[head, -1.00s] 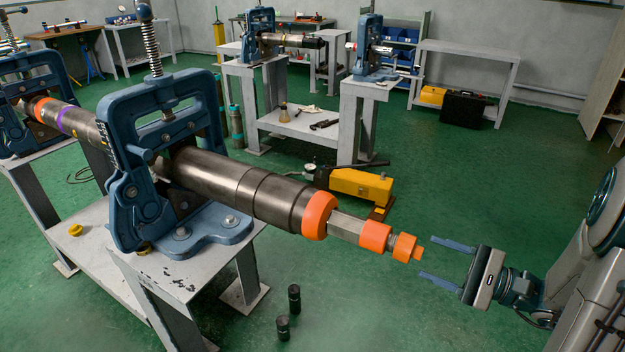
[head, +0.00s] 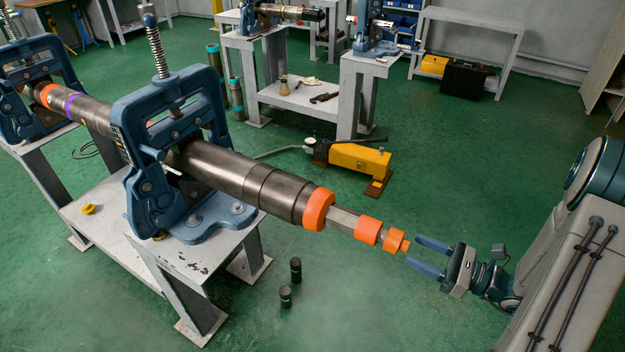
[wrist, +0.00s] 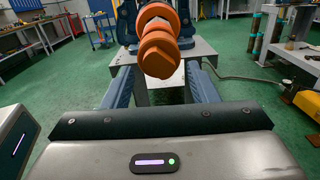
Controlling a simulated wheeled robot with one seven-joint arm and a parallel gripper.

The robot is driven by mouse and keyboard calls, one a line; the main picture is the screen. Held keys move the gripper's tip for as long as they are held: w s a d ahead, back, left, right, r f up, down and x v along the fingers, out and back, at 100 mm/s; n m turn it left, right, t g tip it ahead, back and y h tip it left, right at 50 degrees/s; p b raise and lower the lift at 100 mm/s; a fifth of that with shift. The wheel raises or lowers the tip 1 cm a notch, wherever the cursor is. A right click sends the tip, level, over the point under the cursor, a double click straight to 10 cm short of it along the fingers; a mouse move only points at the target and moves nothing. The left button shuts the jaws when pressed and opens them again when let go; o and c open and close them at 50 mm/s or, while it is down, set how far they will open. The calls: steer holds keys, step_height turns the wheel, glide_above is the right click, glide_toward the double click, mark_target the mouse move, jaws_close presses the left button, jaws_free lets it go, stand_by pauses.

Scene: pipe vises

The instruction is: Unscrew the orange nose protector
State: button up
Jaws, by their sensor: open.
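The orange nose protector (head: 394,241) is the stepped orange end piece at the tip of a dark steel pipe tool (head: 250,182). The tool lies in a blue pipe vise (head: 172,145) and points to the right and toward me. Behind the tip are a bare steel section, an orange band (head: 367,230) and a larger orange ring (head: 319,210). My gripper (head: 424,257) is open and empty, with its blue fingers just short of the tip. In the wrist view, the nose protector (wrist: 158,53) shows ahead, above and between the fingers (wrist: 162,88).
The vise stands on a grey steel table (head: 120,228). Two dark cylinders (head: 296,270) stand on the green floor below the tool. A yellow pump unit (head: 360,158) with a hose sits behind the tip. The floor around my gripper looks clear.

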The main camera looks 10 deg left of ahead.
steer(key=shift+m, duration=0.5)
steer(key=shift+a, duration=0.1)
steer(key=shift+x, duration=1.05)
steer(key=shift+p, duration=0.35)
